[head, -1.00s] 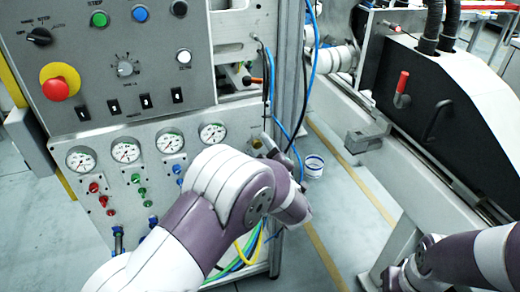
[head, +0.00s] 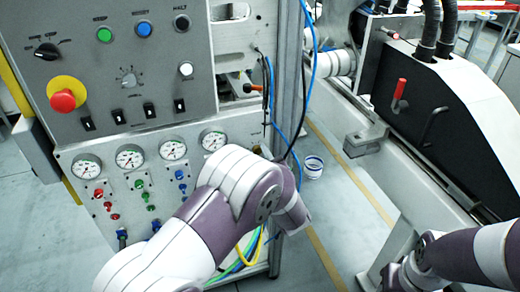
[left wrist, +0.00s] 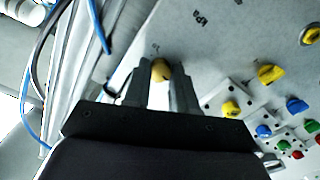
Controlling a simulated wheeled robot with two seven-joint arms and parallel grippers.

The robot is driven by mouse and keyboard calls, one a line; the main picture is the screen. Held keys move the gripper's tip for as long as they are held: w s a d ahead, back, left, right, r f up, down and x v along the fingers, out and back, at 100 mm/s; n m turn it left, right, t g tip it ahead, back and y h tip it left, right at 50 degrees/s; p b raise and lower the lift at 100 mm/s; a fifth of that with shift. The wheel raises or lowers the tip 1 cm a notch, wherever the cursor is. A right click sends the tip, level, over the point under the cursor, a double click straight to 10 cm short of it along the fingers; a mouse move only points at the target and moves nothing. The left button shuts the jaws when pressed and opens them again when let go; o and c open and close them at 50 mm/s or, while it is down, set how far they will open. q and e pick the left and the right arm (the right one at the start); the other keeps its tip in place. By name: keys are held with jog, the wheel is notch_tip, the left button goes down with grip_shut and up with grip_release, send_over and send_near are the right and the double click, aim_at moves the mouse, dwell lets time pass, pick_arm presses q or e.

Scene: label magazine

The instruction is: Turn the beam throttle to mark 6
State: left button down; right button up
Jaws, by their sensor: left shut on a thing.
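In the left wrist view a small yellow knob (left wrist: 160,69) sits on the grey panel (left wrist: 205,60), between the two fingertips of my left gripper (left wrist: 159,78). The fingers are shut on this knob. The panel has faint print and marks beside it, too small to read; I cannot tell which mark the knob points to. In the head view my left arm hides the knob and most of the gripper, at the right end of the gauge panel (head: 108,184). My right arm enters at the lower right; its gripper is out of view.
The upper panel carries a red emergency button (head: 63,100), a black selector (head: 47,51) and a dial (head: 128,79). Several gauges (head: 130,156) line the lower panel. Blue and black cables (head: 299,110) hang right of it.

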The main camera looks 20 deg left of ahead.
pick_arm(q)
jog(key=m+p, duration=0.3)
jog(key=shift+r+m, duration=0.15)
jog(key=shift+m, duration=0.25)
jog(key=m+p, duration=0.2)
jog(key=m, duration=0.1)
jog(key=shift+m+p, duration=0.3)
jog(key=shift+p, duration=0.05)
jog(key=m+p, duration=0.4)
jog(key=m, duration=0.2)
jog(key=m+p, duration=0.2)
jog(key=m, duration=0.2)
jog(key=shift+m, duration=0.3)
jog(key=shift+f+m+p, duration=0.25)
jog(key=shift+m+p, duration=0.4)
jog(key=shift+m, duration=0.95)
jog(key=c, duration=0.9)
grip_release()
